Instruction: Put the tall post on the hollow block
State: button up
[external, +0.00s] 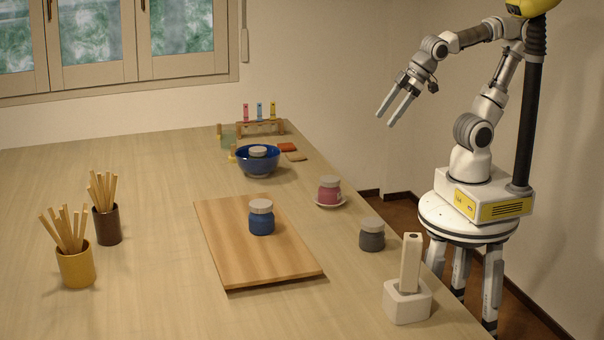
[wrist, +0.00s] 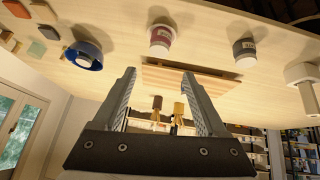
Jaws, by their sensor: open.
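The tall post (external: 411,258) is a pale, square-sided bar with a dark hole in its top end. It stands upright at the white hollow block (external: 407,306), near the table's right edge. Its lower end meets the block's top; I cannot tell how deep it sits in the opening. In the wrist view the block (wrist: 301,72) and post (wrist: 309,100) show at the right edge, partly cut off. My gripper (external: 386,119) is open and empty, raised in the air beyond the table's right edge, well apart from both. Its spread fingers (wrist: 159,72) show in the wrist view.
A grey jar (external: 371,236) stands close behind the block. A pink jar (external: 329,190) on a saucer and a blue bowl (external: 258,164) are farther back. A blue jar (external: 261,220) stands on a wooden board (external: 285,262). Stick-filled cups (external: 76,265) are at left.

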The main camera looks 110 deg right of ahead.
jog(key=s+f+g, duration=0.1)
jog(key=s+f, duration=0.1)
jog(key=s, duration=0.4)
jog(key=shift+s+d+m+y, duration=0.25)
jog(key=shift+s+m+y, duration=0.05)
jog(key=shift+s+m, duration=0.1)
jog(key=shift+r+p, duration=0.45)
